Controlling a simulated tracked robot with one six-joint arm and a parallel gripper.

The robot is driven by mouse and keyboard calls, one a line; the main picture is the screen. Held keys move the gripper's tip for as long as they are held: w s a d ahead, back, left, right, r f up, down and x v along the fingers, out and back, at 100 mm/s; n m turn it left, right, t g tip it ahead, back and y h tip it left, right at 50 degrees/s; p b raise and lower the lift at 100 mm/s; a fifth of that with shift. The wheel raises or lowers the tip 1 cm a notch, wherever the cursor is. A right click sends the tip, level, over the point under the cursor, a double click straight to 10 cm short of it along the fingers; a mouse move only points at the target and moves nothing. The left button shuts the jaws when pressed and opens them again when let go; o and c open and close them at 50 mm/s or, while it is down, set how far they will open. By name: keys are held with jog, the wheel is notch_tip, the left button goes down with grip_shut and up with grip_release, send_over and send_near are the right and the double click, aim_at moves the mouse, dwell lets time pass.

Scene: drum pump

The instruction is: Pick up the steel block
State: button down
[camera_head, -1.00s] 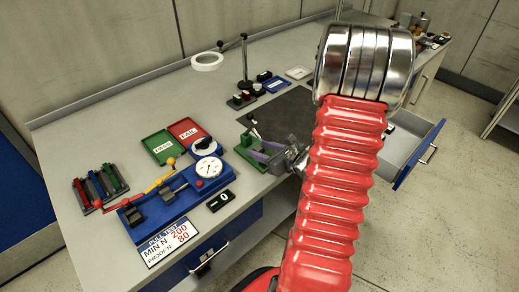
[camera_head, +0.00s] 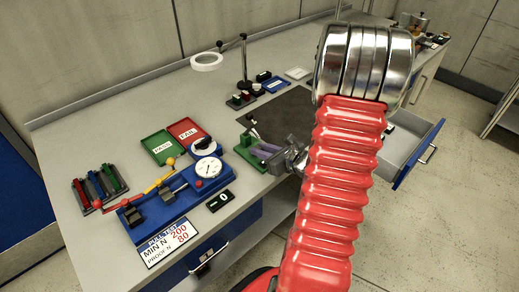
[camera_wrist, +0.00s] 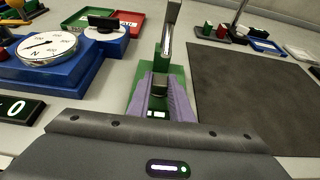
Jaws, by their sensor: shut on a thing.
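My gripper (camera_wrist: 160,88) points away from the wrist camera, with its two purple fingers close together. A small grey metal piece, apparently the steel block (camera_wrist: 160,80), sits between the fingertips, mostly hidden by them. The fingers are shut on it, at the green-based tool (camera_wrist: 178,73) with an upright chrome lever. In the head view, my gripper (camera_head: 263,150) is low over the bench's front part, beside the green base (camera_head: 249,153). The block cannot be made out clearly there. I cannot tell whether it is clear of the green base.
A blue gauge tester (camera_head: 170,200) stands to the left, with a small display (camera_head: 219,201) beside it. Green (camera_head: 162,147) and red (camera_head: 188,131) trays lie behind. A dark mat (camera_wrist: 250,90) to the right is bare near the gripper. An open drawer (camera_head: 408,150) juts out at right.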

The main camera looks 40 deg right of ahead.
jog(key=shift+r, duration=1.45)
jog(key=s, duration=1.8)
jog(key=shift+d+r, duration=0.25)
jog(key=shift+r, duration=0.05)
